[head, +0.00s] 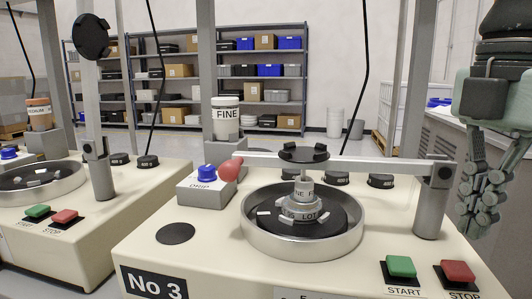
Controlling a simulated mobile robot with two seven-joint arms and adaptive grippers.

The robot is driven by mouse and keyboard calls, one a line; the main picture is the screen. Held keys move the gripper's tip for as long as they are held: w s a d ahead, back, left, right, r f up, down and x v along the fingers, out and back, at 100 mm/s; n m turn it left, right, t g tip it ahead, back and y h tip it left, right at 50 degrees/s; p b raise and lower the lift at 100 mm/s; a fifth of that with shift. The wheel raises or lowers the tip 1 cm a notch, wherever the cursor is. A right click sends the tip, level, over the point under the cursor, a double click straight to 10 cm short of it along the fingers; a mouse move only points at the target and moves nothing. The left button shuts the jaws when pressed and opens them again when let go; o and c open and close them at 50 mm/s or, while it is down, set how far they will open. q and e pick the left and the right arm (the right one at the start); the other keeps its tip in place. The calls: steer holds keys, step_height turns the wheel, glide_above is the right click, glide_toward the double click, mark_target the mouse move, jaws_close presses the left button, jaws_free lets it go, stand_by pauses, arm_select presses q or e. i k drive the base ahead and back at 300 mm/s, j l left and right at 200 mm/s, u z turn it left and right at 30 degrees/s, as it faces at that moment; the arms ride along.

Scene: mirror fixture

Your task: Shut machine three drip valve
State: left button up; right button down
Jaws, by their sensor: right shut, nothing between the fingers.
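Machine No 3 (215,250) stands in the centre, cream-coloured, with its number on the front. Its drip valve is a blue knob (207,173) on a grey block marked DRIP (200,189), at the machine's left rear. A bottle labelled FINE (226,118) stands behind the knob. The knob's exact setting is too small to tell. My right gripper (475,222) hangs at the far right with its fingers pointing down, shut and empty. It is well apart from the valve, across the machine. My left gripper is out of view.
Green START (401,266) and red STOP (458,271) buttons sit front right. Another similar machine (100,240) stands left.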

mark_target(207, 173)
steer(key=k+j, duration=1.15)
steer(key=k, duration=0.1)
